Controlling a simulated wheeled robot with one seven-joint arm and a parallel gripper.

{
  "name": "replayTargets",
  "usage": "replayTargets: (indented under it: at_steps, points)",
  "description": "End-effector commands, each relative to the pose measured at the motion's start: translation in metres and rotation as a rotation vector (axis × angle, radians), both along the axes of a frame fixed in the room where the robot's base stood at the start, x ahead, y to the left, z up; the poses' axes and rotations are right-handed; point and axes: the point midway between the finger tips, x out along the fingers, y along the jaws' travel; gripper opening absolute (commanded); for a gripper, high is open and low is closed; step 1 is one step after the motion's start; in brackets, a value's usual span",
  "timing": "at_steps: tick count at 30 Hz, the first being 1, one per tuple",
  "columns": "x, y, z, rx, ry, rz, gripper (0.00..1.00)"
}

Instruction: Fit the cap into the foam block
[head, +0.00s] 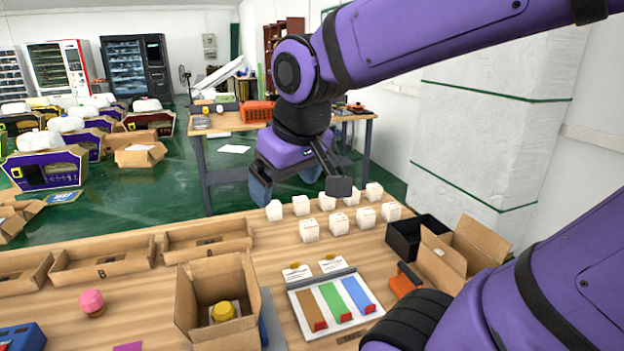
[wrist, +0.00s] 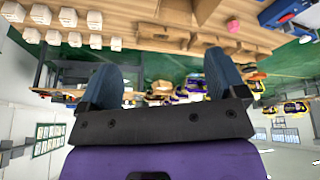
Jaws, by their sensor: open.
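A yellow cap-like piece (head: 223,311) sits inside an open cardboard box (head: 190,300) at the front middle of the table. A pale block shows partly under it; I cannot tell if this is the foam block. A pink cap-like piece (head: 92,300) stands on a small brown base to the left, and also shows in the wrist view (wrist: 233,26). My gripper (head: 302,187) is open and empty, raised beyond the table's far edge, apart from both pieces. Its two blue fingers (wrist: 163,82) are spread wide in the wrist view.
Several white cubes (head: 309,230) stand near the far edge. A white tray with coloured strips (head: 331,303), a black bin (head: 405,237) and another open box (head: 462,250) lie to the right. A blue holder (head: 22,338) is front left.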

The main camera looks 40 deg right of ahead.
Motion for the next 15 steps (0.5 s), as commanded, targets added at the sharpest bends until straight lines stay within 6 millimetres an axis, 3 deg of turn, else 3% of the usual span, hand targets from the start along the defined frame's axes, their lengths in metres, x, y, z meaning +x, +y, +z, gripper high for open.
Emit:
replayTargets:
  at_steps: [6, 15]
  points:
    - [-0.039, -0.003, 0.014, 0.04, -0.057, -0.025, 0.9]
    - [-0.055, -0.003, 0.017, 0.059, -0.076, -0.033, 0.9]
